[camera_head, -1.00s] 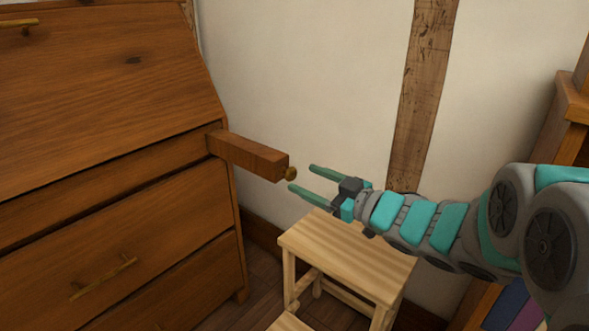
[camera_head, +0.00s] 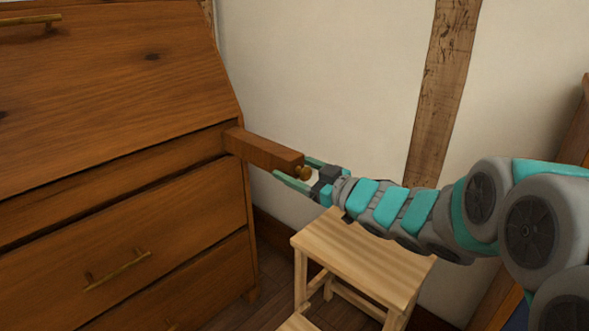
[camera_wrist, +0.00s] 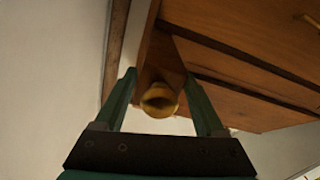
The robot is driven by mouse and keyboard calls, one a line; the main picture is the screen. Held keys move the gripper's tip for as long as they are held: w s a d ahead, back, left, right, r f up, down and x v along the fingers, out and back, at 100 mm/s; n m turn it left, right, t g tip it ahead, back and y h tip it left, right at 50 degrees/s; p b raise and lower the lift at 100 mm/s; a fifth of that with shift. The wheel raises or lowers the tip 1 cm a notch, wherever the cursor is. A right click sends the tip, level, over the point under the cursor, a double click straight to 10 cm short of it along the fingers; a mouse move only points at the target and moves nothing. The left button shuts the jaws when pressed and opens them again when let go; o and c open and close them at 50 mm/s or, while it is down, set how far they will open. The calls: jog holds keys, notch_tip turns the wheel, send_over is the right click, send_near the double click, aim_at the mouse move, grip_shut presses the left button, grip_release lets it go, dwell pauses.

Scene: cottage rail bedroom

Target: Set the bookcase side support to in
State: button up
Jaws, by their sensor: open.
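The bookcase side support (camera_head: 265,151) is a wooden bar sticking out from the right side of the wooden bureau (camera_head: 110,100), with a round brass knob (camera_head: 304,173) on its end. My gripper (camera_head: 296,170) is open at the end of the bar, its green fingers on either side of the knob. In the wrist view the knob (camera_wrist: 159,99) sits between the two fingers (camera_wrist: 162,90), and the bar (camera_wrist: 160,55) runs away behind it. I cannot tell whether a finger touches the knob or bar.
A light wooden step stool (camera_head: 362,258) stands below my arm. A pale wall (camera_head: 320,80) with a timber post (camera_head: 441,95) is behind. The bureau's drawers (camera_head: 120,240) have brass handles. Wooden furniture (camera_head: 565,150) stands at the right edge.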

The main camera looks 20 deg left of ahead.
jog(key=shift+c, duration=0.3)
grip_shut()
dwell(0.3)
